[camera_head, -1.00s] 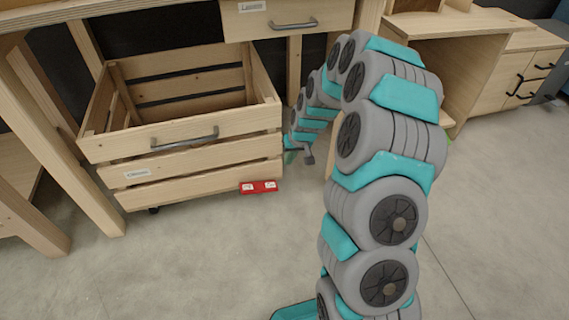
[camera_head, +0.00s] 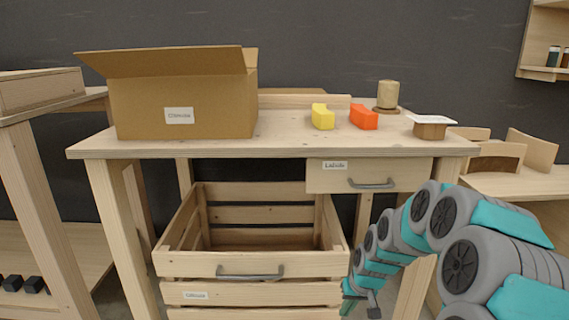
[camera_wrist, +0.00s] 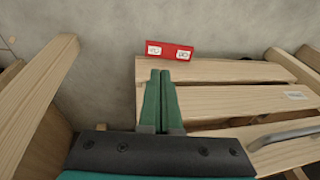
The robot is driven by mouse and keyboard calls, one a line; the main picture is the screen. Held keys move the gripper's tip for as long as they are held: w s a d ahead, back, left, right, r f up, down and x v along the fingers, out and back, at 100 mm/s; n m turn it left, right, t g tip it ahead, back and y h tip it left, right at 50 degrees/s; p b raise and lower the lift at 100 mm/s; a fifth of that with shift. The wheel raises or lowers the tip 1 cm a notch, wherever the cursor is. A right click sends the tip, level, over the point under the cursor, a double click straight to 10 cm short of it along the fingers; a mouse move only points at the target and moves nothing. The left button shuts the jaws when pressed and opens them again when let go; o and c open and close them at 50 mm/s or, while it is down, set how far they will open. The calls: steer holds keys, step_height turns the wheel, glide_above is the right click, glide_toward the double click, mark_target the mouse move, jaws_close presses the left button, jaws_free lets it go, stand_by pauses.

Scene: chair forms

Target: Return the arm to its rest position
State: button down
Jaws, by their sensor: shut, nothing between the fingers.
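My arm (camera_head: 450,235), grey with teal covers, bends at the right of the head view and reaches down beside the slatted wooden crate drawer (camera_head: 250,264). My gripper (camera_wrist: 160,76) has its two green fingers together and empty in the wrist view. The fingers show in front of the crate's slats (camera_wrist: 225,100), which lie to their right. How far they are from the slats I cannot tell. In the head view my gripper's end is low, near the bottom edge, and its fingers are not clear.
A red piece (camera_wrist: 169,50) with two white labels lies on the floor beyond my fingertips. The workbench (camera_head: 290,148) holds a cardboard box (camera_head: 185,95), a yellow block (camera_head: 322,117) and an orange block (camera_head: 364,117). A table leg (camera_wrist: 40,90) stands left of my fingers.

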steer(key=s+a+r+g+p, duration=0.2)
steer(key=s+a+r+p, duration=0.1)
steer(key=s+r, duration=1.05)
steer(key=s+r+g+h+p, duration=0.1)
steer(key=s+r, duration=0.3)
steer(key=s, duration=0.8)
steer(key=s+r+g+h+p, duration=0.1)
steer(key=s+r+p, duration=0.2)
steer(key=s, duration=0.8)
step_height(320, 180, up, 2)
steer(key=shift+s+d, duration=0.2)
steer(key=shift+s, duration=0.2)
